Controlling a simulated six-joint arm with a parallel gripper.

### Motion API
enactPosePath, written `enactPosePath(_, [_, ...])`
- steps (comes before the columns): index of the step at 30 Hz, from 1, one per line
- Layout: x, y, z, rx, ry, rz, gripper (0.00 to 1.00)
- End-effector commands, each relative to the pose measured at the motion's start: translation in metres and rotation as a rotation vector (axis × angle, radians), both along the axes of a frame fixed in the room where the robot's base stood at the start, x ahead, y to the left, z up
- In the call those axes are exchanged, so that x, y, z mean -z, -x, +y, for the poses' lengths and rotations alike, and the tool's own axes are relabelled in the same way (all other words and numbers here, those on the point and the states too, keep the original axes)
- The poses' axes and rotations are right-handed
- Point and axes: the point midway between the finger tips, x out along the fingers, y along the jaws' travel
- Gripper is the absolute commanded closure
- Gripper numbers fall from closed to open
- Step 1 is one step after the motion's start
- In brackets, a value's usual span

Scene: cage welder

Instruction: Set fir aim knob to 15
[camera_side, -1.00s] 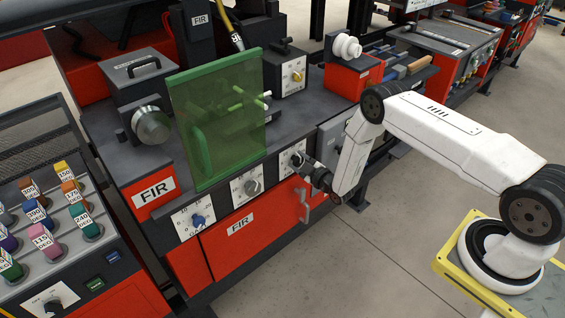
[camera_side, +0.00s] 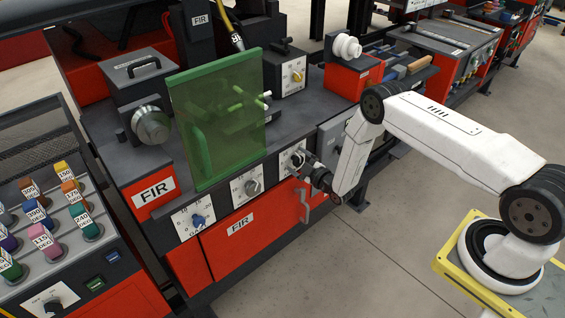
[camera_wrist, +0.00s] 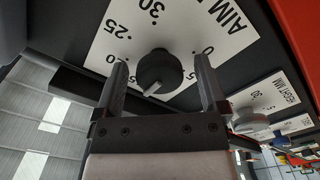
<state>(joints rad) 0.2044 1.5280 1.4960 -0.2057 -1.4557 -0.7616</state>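The dark round aim knob (camera_wrist: 160,72) is in the middle of the wrist view, on a white dial plate (camera_wrist: 181,32) marked AIM. Its white pointer slants to the lower left, below the 20 mark. The 15 label is hard to make out beside the left finger. My gripper (camera_wrist: 161,72) is open, with one finger on each side of the knob and a visible gap on both sides. In the side view my gripper (camera_side: 304,163) is at the rightmost dial on the FIR machine's front, partly covering the aim knob.
A height dial (camera_wrist: 250,122) is at the right in the wrist view. In the side view, a grey-knobbed dial (camera_side: 253,187) and a blue-knobbed dial (camera_side: 198,220) sit left of my gripper. A green screen (camera_side: 217,120) stands above the panel.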

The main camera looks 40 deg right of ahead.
Motion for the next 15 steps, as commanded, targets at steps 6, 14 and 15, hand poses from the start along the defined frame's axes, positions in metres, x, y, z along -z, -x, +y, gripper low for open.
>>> enactPosePath(6, [0.0, 0.003, 0.0, 0.001, 0.0, 0.001, 0.08])
enactPosePath(14, [0.0, 0.02, 0.0, 0.0, -0.001, 0.001, 0.08])
enactPosePath(15, [0.0, 0.024, 0.0, 0.0, -0.001, 0.001, 0.08])
